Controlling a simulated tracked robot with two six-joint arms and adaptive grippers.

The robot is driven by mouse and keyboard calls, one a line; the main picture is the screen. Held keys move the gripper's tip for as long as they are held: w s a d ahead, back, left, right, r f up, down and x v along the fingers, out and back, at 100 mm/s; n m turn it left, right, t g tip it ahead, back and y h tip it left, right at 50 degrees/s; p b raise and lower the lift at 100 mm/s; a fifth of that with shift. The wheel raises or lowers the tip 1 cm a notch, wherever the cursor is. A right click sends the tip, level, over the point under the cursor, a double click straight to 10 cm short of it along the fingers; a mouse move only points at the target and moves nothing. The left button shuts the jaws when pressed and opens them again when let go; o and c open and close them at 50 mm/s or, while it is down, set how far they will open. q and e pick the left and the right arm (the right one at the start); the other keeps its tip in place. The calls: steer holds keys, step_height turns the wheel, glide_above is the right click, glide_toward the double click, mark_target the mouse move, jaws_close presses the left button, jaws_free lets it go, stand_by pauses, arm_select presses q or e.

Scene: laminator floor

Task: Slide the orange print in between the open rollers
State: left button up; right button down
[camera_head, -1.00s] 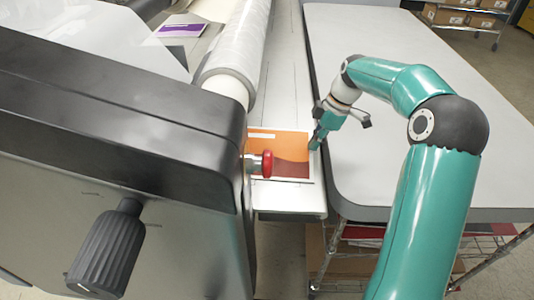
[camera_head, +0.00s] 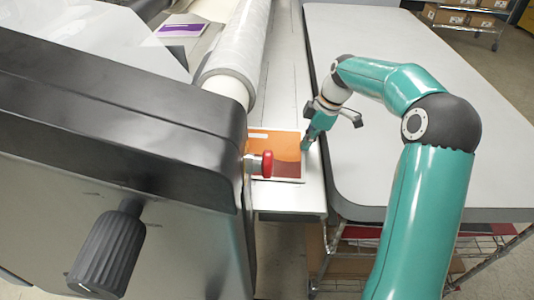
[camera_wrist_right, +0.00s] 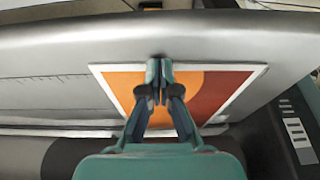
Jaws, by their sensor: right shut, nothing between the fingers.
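The orange print (camera_head: 276,146), orange and dark red with a white border, lies flat on the white feed table (camera_head: 295,203) beside the laminator. Its left part is hidden behind the black side housing and the red knob. My right gripper (camera_head: 306,146) is at the print's right edge, shut and empty. In the right wrist view the closed fingertips (camera_wrist_right: 159,68) are over the print (camera_wrist_right: 212,88), at its edge nearest the top of the picture. The clear film roller (camera_head: 240,45) shows above the table; the roller gap is hidden. My left gripper is not in view.
The black laminator housing (camera_head: 110,120) with a ribbed knob (camera_head: 107,250) and a red knob (camera_head: 262,163) fills the left. A grey table (camera_head: 440,50) stands at the right, its top clear. A purple sheet (camera_head: 181,30) lies beyond the housing.

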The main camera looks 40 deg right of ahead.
steer(key=shift+w+a+f, duration=0.15)
steer(key=shift+w+a, duration=0.6)
steer(key=shift+a, duration=0.25)
stand_by(0.8)
steer(key=shift+s+d, duration=0.35)
steer(key=shift+d, duration=0.2)
stand_by(0.6)
steer(key=shift+r, duration=0.2)
steer(key=shift+p+v, duration=2.45)
steer(key=shift+v, duration=0.65)
